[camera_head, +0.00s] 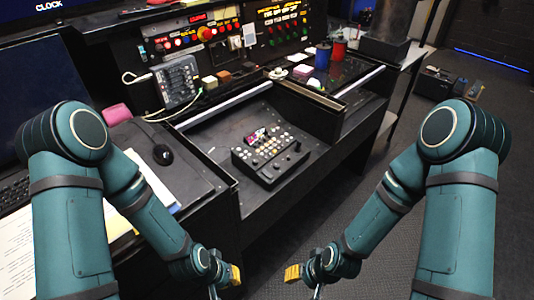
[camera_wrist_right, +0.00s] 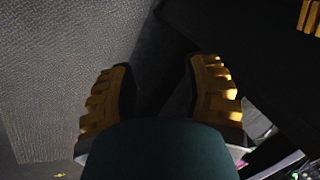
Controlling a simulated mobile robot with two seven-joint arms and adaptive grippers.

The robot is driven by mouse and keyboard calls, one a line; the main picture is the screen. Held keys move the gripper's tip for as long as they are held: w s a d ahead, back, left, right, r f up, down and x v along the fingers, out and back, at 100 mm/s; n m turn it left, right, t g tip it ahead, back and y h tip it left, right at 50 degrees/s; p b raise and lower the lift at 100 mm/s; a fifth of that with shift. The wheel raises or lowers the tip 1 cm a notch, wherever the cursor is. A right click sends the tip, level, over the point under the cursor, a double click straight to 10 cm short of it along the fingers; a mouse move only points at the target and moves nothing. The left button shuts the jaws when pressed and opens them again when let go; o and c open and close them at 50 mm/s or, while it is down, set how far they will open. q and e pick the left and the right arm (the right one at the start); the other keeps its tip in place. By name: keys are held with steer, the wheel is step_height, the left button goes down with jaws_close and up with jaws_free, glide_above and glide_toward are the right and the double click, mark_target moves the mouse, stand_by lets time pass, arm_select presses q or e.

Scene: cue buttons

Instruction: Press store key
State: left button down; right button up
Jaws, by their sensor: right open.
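A black control box (camera_head: 262,170) with rows of small pale keys and a small bright display lies in the recessed desk section. Its key labels are too small to read, so I cannot tell which is the store key. My right gripper (camera_head: 293,273) is low in front of the desk, well apart from the box. In the right wrist view its two yellow ridged fingers (camera_wrist_right: 162,70) stand apart with nothing between them. My left gripper (camera_head: 235,275) is also low, left of the right one; only a yellow finger part shows, and its opening cannot be told.
A raised console (camera_head: 205,35) with red, yellow and green buttons stands behind. A grey cabled box (camera_head: 177,80) is on the left of the desk, with a mouse (camera_head: 162,154) in front. Red and blue spools (camera_head: 322,56) stand at the right. Bare desk surrounds the control box.

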steer(key=shift+s+d, duration=0.1)
steer(key=shift+d, duration=0.2)
steer(key=shift+o, duration=0.2)
